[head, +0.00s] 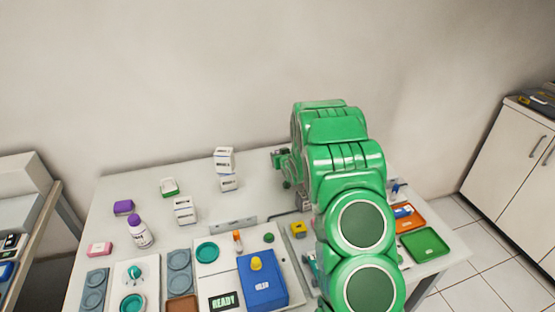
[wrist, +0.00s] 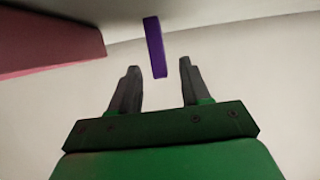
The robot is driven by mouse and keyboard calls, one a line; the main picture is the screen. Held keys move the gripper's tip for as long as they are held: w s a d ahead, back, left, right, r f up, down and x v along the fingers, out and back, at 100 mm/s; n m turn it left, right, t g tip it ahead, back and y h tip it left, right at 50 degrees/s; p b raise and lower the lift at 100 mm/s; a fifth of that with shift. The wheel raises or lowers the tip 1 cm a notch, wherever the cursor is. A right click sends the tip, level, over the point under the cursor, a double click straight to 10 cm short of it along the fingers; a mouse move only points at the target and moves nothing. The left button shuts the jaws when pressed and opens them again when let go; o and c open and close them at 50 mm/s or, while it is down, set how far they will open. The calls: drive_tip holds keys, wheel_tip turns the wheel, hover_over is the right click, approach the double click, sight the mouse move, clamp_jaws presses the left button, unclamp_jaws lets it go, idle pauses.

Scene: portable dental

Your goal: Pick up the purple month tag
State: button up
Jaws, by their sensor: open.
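A narrow purple bar (wrist: 155,47), which looks like the purple month tag, shows in the wrist view. It is just beyond the fingertips of my gripper (wrist: 158,64), in line with the gap between them and slightly tilted. My gripper is open, with nothing between its fingers. I cannot tell whether a fingertip touches the tag. In the head view my green arm hides much of the table's right part, and I cannot make out the fingertips. A small purple block (head: 123,207) lies at the table's left; I cannot tell if it is the same thing.
A large pink surface (wrist: 45,45) is at the wrist view's upper left. On the table stand a purple-capped white bottle (head: 140,234), white boxes (head: 184,211), a blue box (head: 262,281) and a green tray (head: 425,244). The wall is close behind. The table's back left is mostly clear.

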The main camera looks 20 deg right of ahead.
drive_tip(key=shift+x, duration=1.45)
drive_tip(key=shift+a, duration=0.1)
clamp_jaws()
